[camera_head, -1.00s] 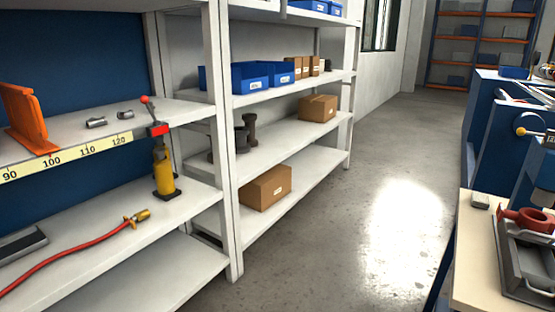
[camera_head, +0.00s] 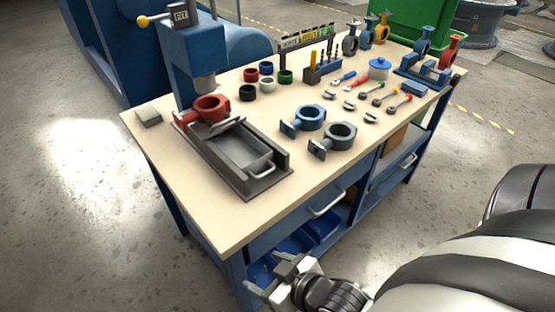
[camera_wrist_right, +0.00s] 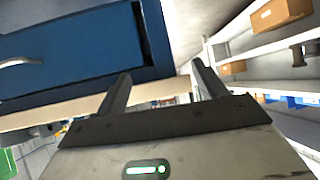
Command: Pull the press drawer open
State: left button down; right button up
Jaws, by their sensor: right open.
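The press (camera_head: 195,55) stands at the back left of the workbench. At its base a grey drawer-like tray (camera_head: 240,150) has a pale bar handle (camera_head: 262,166) at its near end and a red valve ring (camera_head: 208,108) at its far end. I cannot tell how far this tray is out. My right gripper (camera_head: 266,274) is open and empty, in front of and below the bench's near edge, apart from the tray handle. The right wrist view shows its spread fingers (camera_wrist_right: 161,75) with nothing between them, beside a blue panel (camera_wrist_right: 70,55). My left gripper is not in view.
Blue bench drawers with handles (camera_head: 327,204) lie under the wooden top (camera_head: 190,185). Blue bins (camera_head: 305,240) sit below. Two valve bodies (camera_head: 335,137), coloured rings and small tools crowd the top to the right of the tray. The floor left is clear.

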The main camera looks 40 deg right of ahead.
aim_at(271, 184)
jog(key=w+d+r+m+t+h+b, duration=0.1)
jog(key=d+r+t+b, duration=0.25)
jog(key=d, duration=0.35)
jog(key=d+r+t+b, duration=0.3)
jog(key=d+t, duration=0.1)
jog(key=d, duration=0.3)
jog(key=shift+g, duration=0.25)
jog(key=w, duration=0.9)
jog(key=w+a, duration=0.1)
jog(key=w, duration=0.4)
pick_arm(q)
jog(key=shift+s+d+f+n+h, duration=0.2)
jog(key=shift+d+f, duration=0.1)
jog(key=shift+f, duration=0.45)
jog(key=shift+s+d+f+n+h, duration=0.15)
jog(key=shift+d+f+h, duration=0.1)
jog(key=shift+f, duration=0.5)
pick_arm(e)
jog(key=shift+w+a, duration=0.15)
jog(key=shift+w, duration=0.65)
